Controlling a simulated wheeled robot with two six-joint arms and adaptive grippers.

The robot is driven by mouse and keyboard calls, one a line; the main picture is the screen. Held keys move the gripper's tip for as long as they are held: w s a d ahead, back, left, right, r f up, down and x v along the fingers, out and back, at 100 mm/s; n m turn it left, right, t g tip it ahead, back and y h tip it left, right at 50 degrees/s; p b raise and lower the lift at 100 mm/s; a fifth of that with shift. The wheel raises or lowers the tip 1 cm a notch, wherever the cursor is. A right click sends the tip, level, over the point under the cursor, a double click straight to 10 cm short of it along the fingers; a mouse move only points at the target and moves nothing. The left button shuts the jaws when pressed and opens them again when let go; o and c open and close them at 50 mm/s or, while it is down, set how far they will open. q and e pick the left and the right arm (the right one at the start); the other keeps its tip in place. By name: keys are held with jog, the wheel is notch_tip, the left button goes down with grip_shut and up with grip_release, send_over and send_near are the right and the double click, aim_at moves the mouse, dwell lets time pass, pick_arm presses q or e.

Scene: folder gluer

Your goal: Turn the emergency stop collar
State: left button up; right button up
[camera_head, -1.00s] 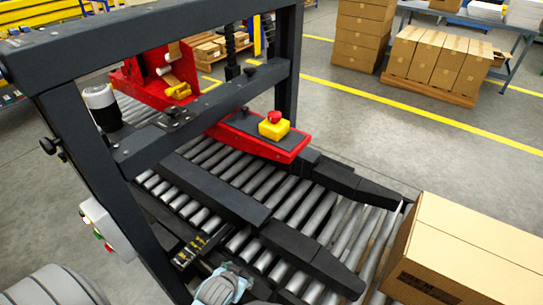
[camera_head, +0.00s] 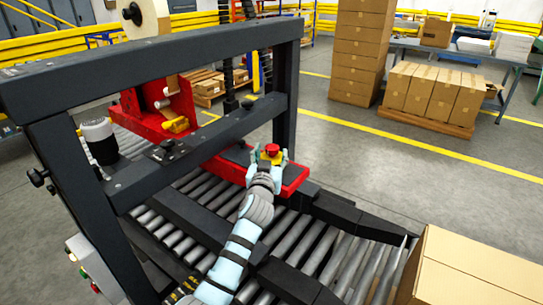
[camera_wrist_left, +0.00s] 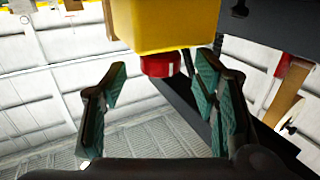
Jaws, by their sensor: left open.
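The emergency stop has a red collar (camera_head: 271,149) on a yellow box (camera_head: 268,159), on top of the red and black housing above the rollers. In the left wrist view the red collar (camera_wrist_left: 160,65) sticks out from the yellow box (camera_wrist_left: 165,22). My left gripper (camera_head: 269,157) is open at the emergency stop, its fingers to either side of it in the head view. In the left wrist view the open fingers of my left gripper (camera_wrist_left: 162,82) stand left and right of the collar, with gaps on both sides. My right gripper is out of view.
A dark frame crossbar (camera_head: 200,137) spans the roller conveyor (camera_head: 330,240) left of the arm. A large cardboard box (camera_head: 470,270) sits at the lower right. Stacked boxes (camera_head: 358,50) stand at the back.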

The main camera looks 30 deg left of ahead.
pick_arm(q)
jog(key=shift+x, duration=0.75)
